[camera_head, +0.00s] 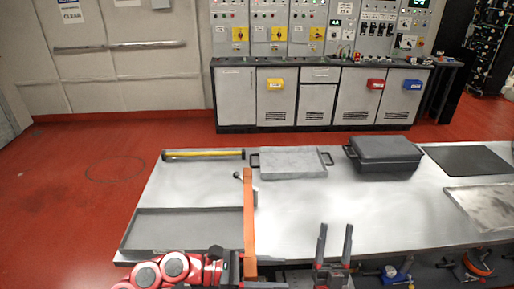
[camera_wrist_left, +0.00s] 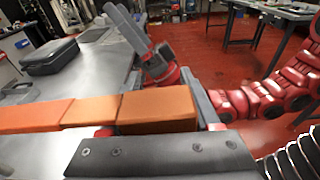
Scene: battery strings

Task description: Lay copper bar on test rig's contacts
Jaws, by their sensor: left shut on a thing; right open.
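The copper bar (camera_head: 249,215) is a long orange bar. In the head view it runs from the front edge away across the table. My left gripper (camera_head: 238,268) is shut on its near end. In the left wrist view the copper bar (camera_wrist_left: 75,113) extends to the left from between the fingers, above the table. My right gripper (camera_head: 333,255) is open and empty at the front edge, to the right of the bar. I cannot clearly make out the test rig's contacts; a small dark knobbed part (camera_head: 238,175) shows beside the bar's far end.
A shallow grey tray (camera_head: 180,212) lies left on the table (camera_head: 310,205). A yellow-and-black strip (camera_head: 203,154), a grey handled plate (camera_head: 292,162) and a black case (camera_head: 382,153) stand along the back. A dark mat (camera_head: 468,160) lies right. The table's middle is clear.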

